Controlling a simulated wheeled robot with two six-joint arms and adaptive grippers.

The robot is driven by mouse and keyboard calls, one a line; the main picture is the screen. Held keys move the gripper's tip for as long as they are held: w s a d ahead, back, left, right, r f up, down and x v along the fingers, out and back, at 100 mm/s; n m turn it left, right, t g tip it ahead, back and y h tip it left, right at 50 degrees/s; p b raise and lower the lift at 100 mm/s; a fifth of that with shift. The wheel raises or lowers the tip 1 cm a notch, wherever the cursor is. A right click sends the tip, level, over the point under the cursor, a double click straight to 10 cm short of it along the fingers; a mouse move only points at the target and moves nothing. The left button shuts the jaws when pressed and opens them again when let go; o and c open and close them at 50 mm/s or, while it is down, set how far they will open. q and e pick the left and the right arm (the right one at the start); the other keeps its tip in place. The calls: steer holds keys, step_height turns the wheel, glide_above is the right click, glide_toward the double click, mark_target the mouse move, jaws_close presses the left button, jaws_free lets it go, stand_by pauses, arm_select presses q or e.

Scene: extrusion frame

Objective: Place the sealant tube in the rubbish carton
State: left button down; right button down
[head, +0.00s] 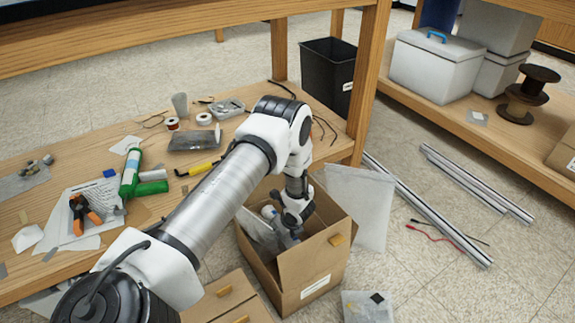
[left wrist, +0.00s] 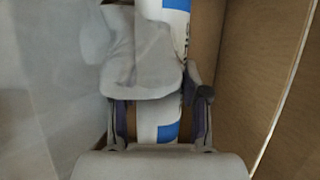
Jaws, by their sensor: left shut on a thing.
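My left gripper (head: 292,228) reaches down into the open rubbish carton (head: 310,268), which stands on the floor beside the wooden bench. In the left wrist view the gripper (left wrist: 160,110) is shut on the sealant tube (left wrist: 172,12), white with blue patches, lying lengthwise between the fingers. A crumpled pale grey scrap (left wrist: 140,65) covers the tube's middle. The carton's brown wall (left wrist: 245,75) is close on the right. In the head view the arm and carton walls hide most of the tube. My right gripper is not in view.
A translucent sheet (head: 358,205) stands beside the carton. Metal extrusions (head: 430,208) lie on the floor to the right. A black bin (head: 327,75) stands behind.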

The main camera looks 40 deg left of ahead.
mark_target(288, 243)
arm_select(q)
step_height(288, 243, down, 10)
steer(key=b, duration=0.6)
steer(key=shift+f, duration=0.25)
steer(key=shift+r, duration=0.2)
steer(key=shift+f, duration=0.2)
steer(key=c, duration=0.6)
jaws_free()
steer(key=shift+o, duration=0.2)
steer(key=shift+r, duration=0.15)
steer(key=p+v, duration=0.5)
steer(key=v, duration=0.2)
steer(key=shift+r, duration=0.25)
steer(key=shift+s+d+r, duration=0.1)
steer(key=shift+s, duration=0.05)
